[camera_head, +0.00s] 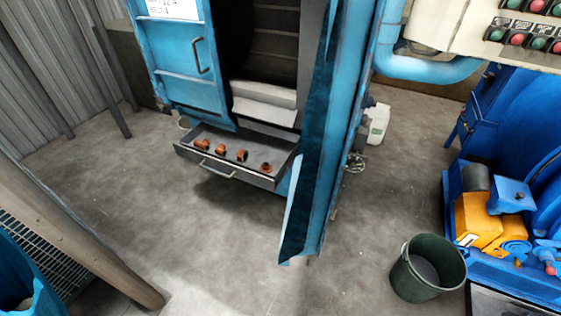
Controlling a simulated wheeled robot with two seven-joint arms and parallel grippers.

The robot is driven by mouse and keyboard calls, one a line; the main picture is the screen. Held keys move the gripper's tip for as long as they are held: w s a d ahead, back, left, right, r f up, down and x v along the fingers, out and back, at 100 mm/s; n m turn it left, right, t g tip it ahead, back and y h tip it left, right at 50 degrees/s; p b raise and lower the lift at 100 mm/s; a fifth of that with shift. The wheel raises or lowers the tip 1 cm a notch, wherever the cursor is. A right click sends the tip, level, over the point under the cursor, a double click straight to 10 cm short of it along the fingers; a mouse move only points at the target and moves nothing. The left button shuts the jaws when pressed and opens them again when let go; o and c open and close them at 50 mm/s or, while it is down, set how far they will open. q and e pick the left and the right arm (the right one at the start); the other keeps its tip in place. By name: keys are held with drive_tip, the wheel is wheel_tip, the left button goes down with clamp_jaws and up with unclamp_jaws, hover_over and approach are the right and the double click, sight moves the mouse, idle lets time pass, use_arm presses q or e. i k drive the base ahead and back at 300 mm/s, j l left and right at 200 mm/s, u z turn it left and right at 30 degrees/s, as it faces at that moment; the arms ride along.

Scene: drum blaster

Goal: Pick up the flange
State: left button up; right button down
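Several small orange-brown metal parts lie in a row in an open grey drawer (228,172) under the blue blaster cabinet. The part at the right end (266,168) is low and round and looks like a flange. The other parts (202,146), (221,150) and (242,155) stand to its left and look more block-like or tubular. They are too small to make out clearly. Neither of my grippers shows in this view.
The blue cabinet (183,65) has its door (318,150) swung open, just right of the drawer. A dark green bucket (427,268) and a blue machine with an orange motor (478,222) stand at right. A brown beam (75,235) crosses lower left. The concrete floor before the drawer is clear.

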sight(265, 167)
drive_tip(key=i+j+z, duration=0.1)
drive_tip(key=z, duration=0.3)
drive_tip(key=i+j+z, duration=0.1)
drive_tip(key=z, duration=0.3)
drive_tip(key=j+z, duration=0.25)
drive_tip(key=z, duration=0.15)
drive_tip(key=i+j+z, duration=0.1)
drive_tip(key=j+z, duration=0.15)
drive_tip(key=z, duration=0.15)
